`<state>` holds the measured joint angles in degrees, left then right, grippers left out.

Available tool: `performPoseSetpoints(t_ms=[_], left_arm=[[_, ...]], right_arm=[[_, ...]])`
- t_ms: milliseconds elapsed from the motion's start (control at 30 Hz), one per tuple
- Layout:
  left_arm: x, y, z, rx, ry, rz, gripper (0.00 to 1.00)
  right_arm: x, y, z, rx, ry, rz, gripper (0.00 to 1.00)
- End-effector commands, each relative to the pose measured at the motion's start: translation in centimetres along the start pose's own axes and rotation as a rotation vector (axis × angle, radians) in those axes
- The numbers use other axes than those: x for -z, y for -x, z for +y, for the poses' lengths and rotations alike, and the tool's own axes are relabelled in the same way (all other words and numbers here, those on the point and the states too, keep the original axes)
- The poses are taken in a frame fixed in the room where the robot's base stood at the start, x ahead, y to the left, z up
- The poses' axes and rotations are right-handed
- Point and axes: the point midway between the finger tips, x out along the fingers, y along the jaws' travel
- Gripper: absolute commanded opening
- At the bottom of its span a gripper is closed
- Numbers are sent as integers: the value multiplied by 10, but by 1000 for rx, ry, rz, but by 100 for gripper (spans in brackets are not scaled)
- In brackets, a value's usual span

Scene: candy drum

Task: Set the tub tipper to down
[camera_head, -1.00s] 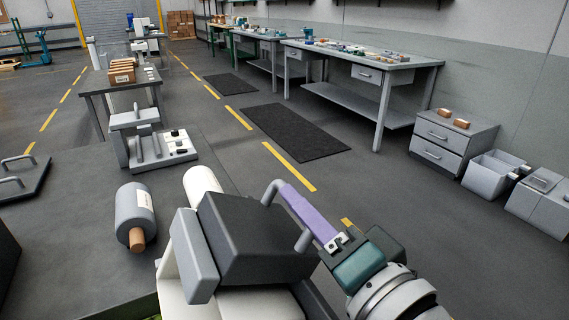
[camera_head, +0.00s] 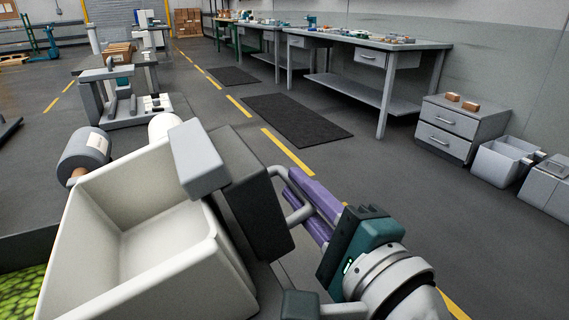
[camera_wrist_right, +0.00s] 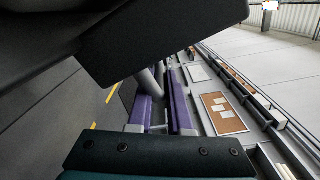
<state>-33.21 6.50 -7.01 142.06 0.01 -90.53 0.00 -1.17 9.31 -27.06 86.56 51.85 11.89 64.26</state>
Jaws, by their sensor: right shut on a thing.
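The tub tipper shows as an open white tub (camera_head: 160,225) fixed to a dark block (camera_head: 245,190) with a light grey block (camera_head: 197,157) on top. The tub is tilted, and its empty-looking inside faces my head camera. A grey bar handle (camera_head: 298,214) sticks out from the right side of the dark block. My right gripper (camera_head: 297,195), with purple fingers, is shut on this handle. In the right wrist view the purple fingers (camera_wrist_right: 159,100) lie to either side of the grey bar, under the dark block. My left gripper is not in view.
Green candies (camera_head: 22,295) lie at the lower left beside the tub. A grey roller (camera_head: 84,155) and a bench fixture (camera_head: 125,105) stand behind it. A drawer cabinet (camera_head: 462,130) and grey bins (camera_head: 500,160) stand at the right. The floor between is clear.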

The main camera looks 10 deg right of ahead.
Motion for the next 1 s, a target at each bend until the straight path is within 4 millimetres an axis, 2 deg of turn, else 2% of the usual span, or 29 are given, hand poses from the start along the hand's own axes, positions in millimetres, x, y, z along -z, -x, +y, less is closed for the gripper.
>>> performPoseSetpoints(t_ms=[33, 300, 867, 900, 1000], left_arm=[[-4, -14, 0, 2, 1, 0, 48], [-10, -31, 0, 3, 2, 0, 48], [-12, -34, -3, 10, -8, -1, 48], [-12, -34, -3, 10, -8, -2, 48], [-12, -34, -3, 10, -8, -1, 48]], right_arm=[[5, 0, 12, 4, -11, 2, 0], [11, 0, 30, 4, -21, 1, 0], [12, 0, 32, 4, -18, 1, 0], [12, 0, 32, 4, -18, 1, 22], [12, 0, 32, 4, -18, 1, 33]])
